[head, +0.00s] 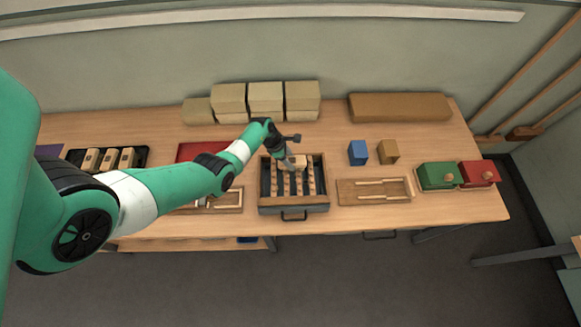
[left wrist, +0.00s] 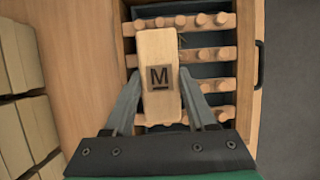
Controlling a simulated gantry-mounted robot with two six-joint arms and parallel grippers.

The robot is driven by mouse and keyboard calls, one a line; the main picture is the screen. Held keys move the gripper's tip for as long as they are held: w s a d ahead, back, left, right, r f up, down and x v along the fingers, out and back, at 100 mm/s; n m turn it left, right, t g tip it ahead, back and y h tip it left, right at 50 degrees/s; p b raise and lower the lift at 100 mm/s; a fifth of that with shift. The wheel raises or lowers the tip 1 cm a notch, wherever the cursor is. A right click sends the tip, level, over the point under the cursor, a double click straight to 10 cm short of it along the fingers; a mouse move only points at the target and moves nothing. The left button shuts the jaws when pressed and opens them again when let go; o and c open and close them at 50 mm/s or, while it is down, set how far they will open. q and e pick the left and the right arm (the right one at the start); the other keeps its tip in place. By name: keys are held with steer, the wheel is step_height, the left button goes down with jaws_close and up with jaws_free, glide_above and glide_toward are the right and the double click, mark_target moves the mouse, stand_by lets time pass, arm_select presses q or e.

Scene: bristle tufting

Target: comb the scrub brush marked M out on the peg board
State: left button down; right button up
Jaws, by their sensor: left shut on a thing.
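The scrub brush marked M (left wrist: 158,50) is a pale wooden block with a dark M label on top, seen in the left wrist view. My left gripper (left wrist: 162,78) is shut on it, one finger along each long side. In the head view, the brush (head: 299,161) and left gripper (head: 291,162) are over the back part of the peg board (head: 293,207), a grey-sided tray with rows of wooden pegs. The pegs also show in the left wrist view (left wrist: 207,54). The bristles are hidden under the block, so I cannot tell whether they touch the pegs. My right gripper is out of view.
A black tray (head: 140,157) with several wooden blocks stands at the left. Stacked tan boxes (head: 266,97) stand behind. Right of the board are a wooden tray (head: 348,194), blue block (head: 357,153), tan block (head: 388,152), and green (head: 436,177) and red (head: 478,174) boxes.

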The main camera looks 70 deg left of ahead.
arm_select(q)
steer(key=shift+a, duration=0.25)
step_height(320, 180, up, 6)
steer(key=p, duration=0.6)
steer(key=shift+w+r, duration=0.1)
steer(key=shift+r, duration=0.1)
steer(key=shift+f, duration=0.1)
